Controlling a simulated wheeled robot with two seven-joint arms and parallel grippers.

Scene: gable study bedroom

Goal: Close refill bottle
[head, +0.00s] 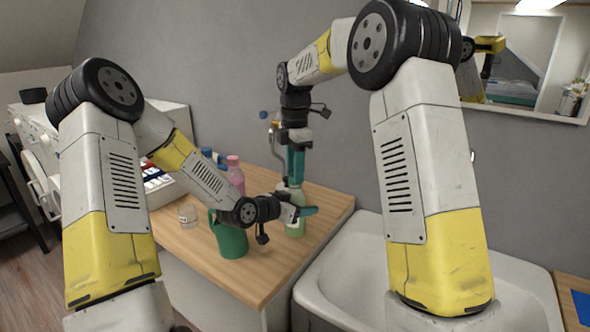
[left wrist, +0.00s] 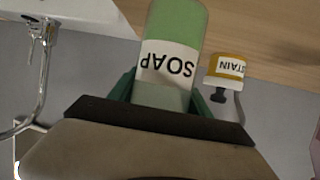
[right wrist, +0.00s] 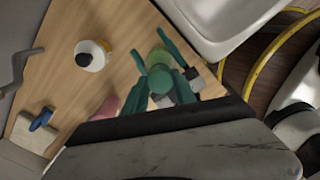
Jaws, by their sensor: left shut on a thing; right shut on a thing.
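The refill bottle (head: 296,222) is pale green and stands upright on the wooden counter. Its white SOAP label (left wrist: 168,65) appears upside down in the left wrist view. My left gripper (head: 299,212) is shut around the bottle's side, with a teal finger on each side of it. My right gripper (head: 295,182) points straight down above the bottle and is shut on a small round teal cap (right wrist: 160,80). In the right wrist view the bottle's top (right wrist: 160,57) shows partly behind the cap. I cannot tell whether cap and bottle touch.
A green jug (head: 231,238) stands left of the bottle on the counter (head: 265,275). A pink bottle (head: 236,175) and a small clear jar (head: 188,214) are farther left. A STAIN bottle (left wrist: 226,68) stands nearby. A white basin (head: 335,270) adjoins the counter's right edge.

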